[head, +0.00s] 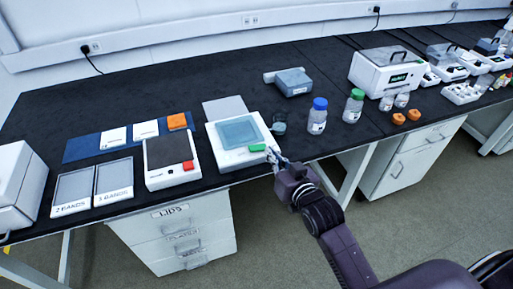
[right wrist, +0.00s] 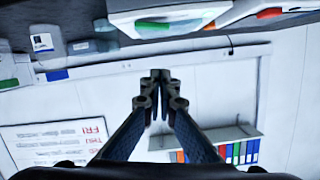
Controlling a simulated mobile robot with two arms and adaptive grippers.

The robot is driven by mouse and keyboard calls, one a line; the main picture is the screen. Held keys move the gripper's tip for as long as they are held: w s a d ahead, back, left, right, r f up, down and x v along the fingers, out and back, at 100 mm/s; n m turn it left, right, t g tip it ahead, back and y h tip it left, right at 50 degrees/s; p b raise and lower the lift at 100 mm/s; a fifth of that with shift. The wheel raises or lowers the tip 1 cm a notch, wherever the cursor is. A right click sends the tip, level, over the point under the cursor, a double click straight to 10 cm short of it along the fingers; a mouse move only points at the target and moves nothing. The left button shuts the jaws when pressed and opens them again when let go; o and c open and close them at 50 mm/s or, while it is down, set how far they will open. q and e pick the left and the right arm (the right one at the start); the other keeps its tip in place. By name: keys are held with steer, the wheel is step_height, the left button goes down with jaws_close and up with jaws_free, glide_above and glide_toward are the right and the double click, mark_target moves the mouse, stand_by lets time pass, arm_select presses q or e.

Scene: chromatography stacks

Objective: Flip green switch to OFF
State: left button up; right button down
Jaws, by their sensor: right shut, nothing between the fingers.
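The green switch (head: 257,147) is on the front right corner of a white device (head: 212,143) with a blue-grey top plate. I cannot tell its ON or OFF state. My right gripper (head: 274,155) is shut and empty, just right of the switch at the device's front corner; whether it touches is unclear. In the right wrist view the shut fingers (right wrist: 160,76) point up the picture, and the green switch (right wrist: 152,26) shows above them, apart from the tips in the picture. My left gripper is not in view.
To the left stands a similar device with a red switch (head: 188,165). Behind my right gripper are a blue-capped bottle (head: 317,118), a green-capped bottle (head: 353,107) and a small dark dish (head: 279,127). The black bench (head: 130,95) has drawers (head: 178,238) below its front edge.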

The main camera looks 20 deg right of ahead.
glide_above(256, 156)
steer(key=shift+d+f+p, duration=0.2)
steer(key=shift+d+f, duration=0.05)
steer(key=shift+f, duration=0.3)
steer(key=shift+d+f+p, duration=0.2)
steer(key=shift+f, duration=0.35)
steer(key=f, duration=0.3)
steer(key=shift+w+a+f, duration=0.1)
steer(key=shift+a+f, duration=0.05)
steer(key=shift+a, duration=0.1)
steer(key=shift+a+f, duration=0.1)
steer(key=shift+f, duration=0.35)
steer(key=shift+f, duration=0.1)
steer(key=shift+a+f+n+h, duration=0.2)
steer(key=shift+f+n+h, duration=0.1)
steer(key=shift+n, duration=0.2)
steer(key=shift+r, duration=0.1)
